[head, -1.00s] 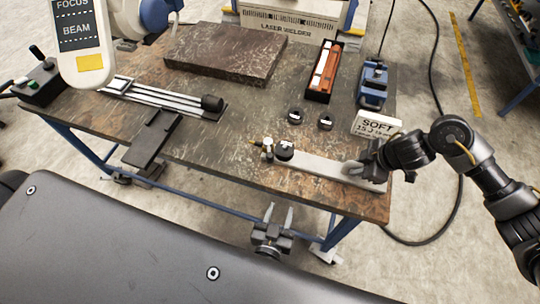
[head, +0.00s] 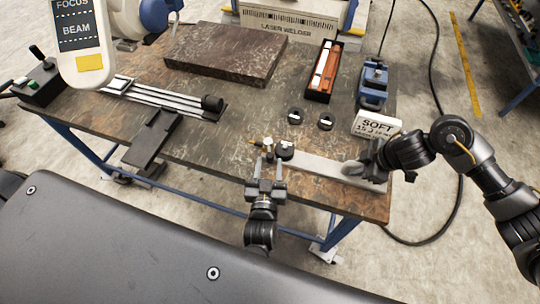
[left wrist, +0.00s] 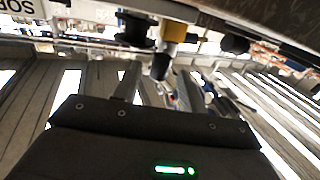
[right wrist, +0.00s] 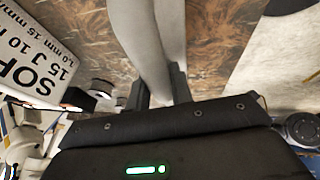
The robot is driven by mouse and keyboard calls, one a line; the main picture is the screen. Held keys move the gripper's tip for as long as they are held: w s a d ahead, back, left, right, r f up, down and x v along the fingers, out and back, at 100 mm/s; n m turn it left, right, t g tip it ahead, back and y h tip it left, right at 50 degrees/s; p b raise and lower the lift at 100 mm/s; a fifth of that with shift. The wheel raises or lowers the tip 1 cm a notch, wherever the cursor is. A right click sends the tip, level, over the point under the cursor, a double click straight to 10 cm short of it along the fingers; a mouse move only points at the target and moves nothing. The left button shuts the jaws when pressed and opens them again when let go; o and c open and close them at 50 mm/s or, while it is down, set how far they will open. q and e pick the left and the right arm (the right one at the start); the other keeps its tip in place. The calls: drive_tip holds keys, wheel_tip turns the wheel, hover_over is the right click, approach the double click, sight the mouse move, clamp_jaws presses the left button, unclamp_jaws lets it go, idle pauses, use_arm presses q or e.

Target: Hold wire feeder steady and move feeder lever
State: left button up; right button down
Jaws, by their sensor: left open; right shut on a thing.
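The wire feeder (head: 322,168) is a long pale grey piece lying along the front right of the bench. At its left end are a black round part (head: 285,151) and a small upright lever with a pale knob (head: 267,142). My right gripper (head: 366,170) is shut on the feeder's right end; the right wrist view shows the grey body (right wrist: 155,40) between its fingers. My left gripper (head: 266,172) is open and empty at the bench's front edge, just in front of the lever. In the left wrist view a brass-and-black part (left wrist: 172,35) shows ahead of the fingers; contact cannot be told.
Behind the feeder lie two black discs (head: 295,116), a SOFT sign (head: 377,125), an open red-orange box (head: 324,72) and a blue device (head: 373,84). A dark slab (head: 226,53) and a railed fixture (head: 160,97) stand further left. The middle of the bench is clear.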

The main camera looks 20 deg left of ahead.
sight(269, 160)
use_arm(q)
drive_tip(key=shift+x, duration=1.7)
